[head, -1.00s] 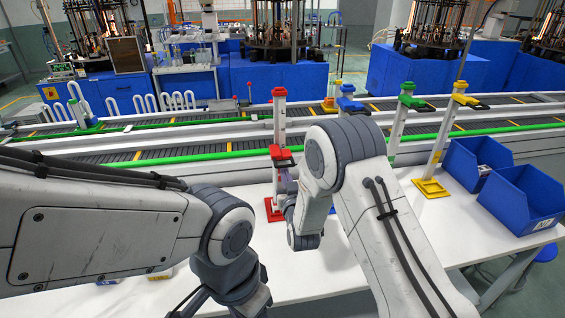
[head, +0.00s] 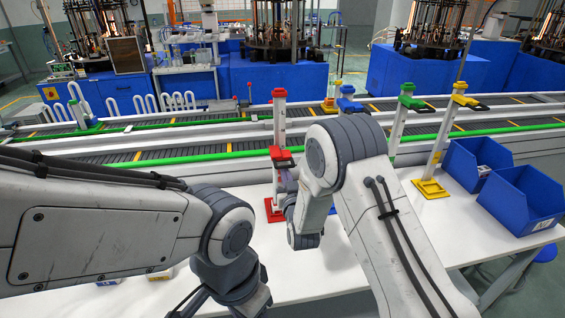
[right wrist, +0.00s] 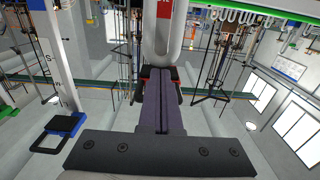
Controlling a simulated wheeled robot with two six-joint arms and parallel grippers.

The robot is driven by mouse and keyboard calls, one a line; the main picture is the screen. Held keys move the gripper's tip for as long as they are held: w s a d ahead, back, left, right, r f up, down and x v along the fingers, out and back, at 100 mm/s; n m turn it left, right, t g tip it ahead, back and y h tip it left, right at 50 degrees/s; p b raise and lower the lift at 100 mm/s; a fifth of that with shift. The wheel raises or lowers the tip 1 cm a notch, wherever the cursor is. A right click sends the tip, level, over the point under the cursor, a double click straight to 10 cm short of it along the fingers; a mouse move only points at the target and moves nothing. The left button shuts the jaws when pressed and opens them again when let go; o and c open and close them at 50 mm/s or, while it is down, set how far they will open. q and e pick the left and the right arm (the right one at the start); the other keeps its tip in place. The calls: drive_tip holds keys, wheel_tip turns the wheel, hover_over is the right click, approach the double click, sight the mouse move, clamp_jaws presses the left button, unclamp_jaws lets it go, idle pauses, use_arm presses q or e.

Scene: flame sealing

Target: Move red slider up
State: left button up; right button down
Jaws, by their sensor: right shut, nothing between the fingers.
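The red slider (head: 281,157) sits partway up a white post (head: 280,125), which stands on a red base (head: 273,210) and has a red cap on top. My right gripper (head: 288,182) is just below the slider, partly hidden by my right arm. In the right wrist view, the gripper's dark fingers (right wrist: 161,78) are shut together and empty. Their tips are close to the slider's red and black underside (right wrist: 147,73); I cannot tell whether they touch. My left arm comes in from the left, but its gripper is out of sight.
Blue (head: 347,100), green (head: 411,99) and yellow (head: 463,97) sliders are high on posts to the right. Two blue bins (head: 522,199) stand at the table's right. A conveyor (head: 200,149) runs behind the white table (head: 330,262). The blue slider also shows in the wrist view (right wrist: 65,124).

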drive_tip(key=shift+r+p, duration=4)
drive_tip(key=shift+r, duration=3.8)
drive_tip(key=s+d+f+b, duration=0.1)
drive_tip(key=s+b, duration=0.4)
drive_tip(key=s, duration=0.5)
drive_tip(key=shift+d+f, duration=0.4)
drive_tip(key=shift+f, duration=0.15)
